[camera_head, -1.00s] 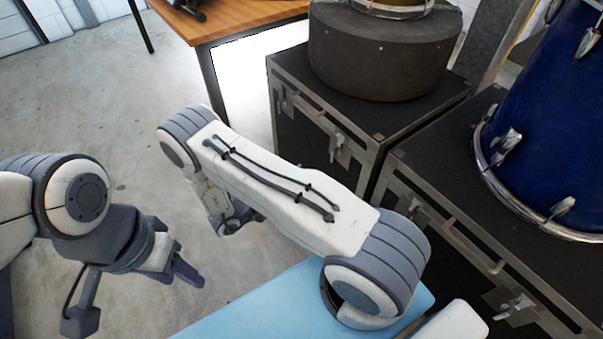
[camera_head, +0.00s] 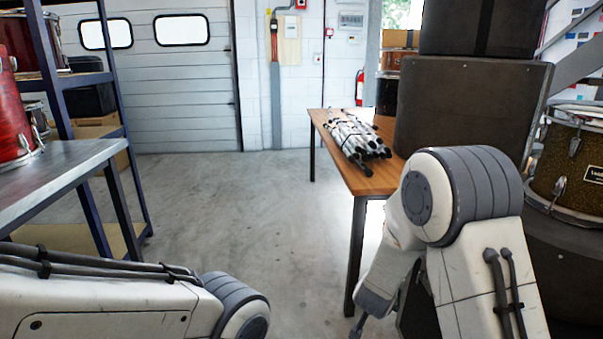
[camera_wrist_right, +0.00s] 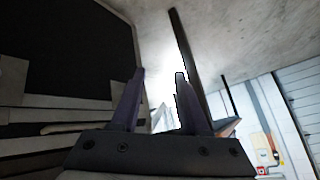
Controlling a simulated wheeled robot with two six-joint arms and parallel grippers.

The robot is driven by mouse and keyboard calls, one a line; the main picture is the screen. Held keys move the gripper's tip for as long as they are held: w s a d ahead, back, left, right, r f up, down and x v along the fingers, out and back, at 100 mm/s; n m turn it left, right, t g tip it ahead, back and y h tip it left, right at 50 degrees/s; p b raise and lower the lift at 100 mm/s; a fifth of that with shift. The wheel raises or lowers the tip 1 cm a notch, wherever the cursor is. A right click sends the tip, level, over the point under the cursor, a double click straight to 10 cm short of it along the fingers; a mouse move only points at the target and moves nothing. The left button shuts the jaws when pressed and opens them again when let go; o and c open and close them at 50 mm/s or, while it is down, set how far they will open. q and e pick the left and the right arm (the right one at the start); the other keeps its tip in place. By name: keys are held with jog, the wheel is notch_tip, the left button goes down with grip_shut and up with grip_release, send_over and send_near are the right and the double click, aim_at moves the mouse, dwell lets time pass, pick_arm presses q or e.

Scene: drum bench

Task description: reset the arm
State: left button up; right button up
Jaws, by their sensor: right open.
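My right gripper (camera_wrist_right: 160,85) is open in the right wrist view, its two dark purple fingers apart. Nothing is visible held between them. In the head view my right arm (camera_head: 475,215) rises at the lower right, bent at a grey-banded joint, and its lower part hangs down in front of the wooden table. My left arm (camera_head: 110,295) lies along the bottom left, and its gripper is out of the picture.
A wooden table (camera_head: 352,175) with a bundle of white and black stands (camera_head: 355,140) is ahead right. Dark cases (camera_head: 470,110) and a gold drum (camera_head: 568,160) stand at right. A metal-topped bench (camera_head: 60,170) with a red drum (camera_head: 12,120) is at left. Open concrete floor (camera_head: 230,200) lies between.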

jog(key=s+r+n+g+y, duration=0.1)
jog(key=s+r+n+g, duration=0.25)
jog(key=s, duration=0.65)
jog(key=s+r+n+g+y, duration=0.25)
jog(key=s+n, duration=0.25)
jog(key=s, duration=0.5)
jog(key=s+a+r+n+g, duration=0.1)
jog(key=s+a+r+n, duration=0.2)
jog(key=s+a, duration=0.3)
jog(key=s+a+r+n, duration=0.3)
jog(key=s+a+n, duration=0.1)
jog(key=s+a, duration=0.25)
notch_tip(320, 180, up, 33)
jog(key=p, duration=3.2)
jog(key=shift+a+g+p, duration=0.3)
jog(key=shift+p, duration=0.05)
jog(key=shift+s, duration=0.1)
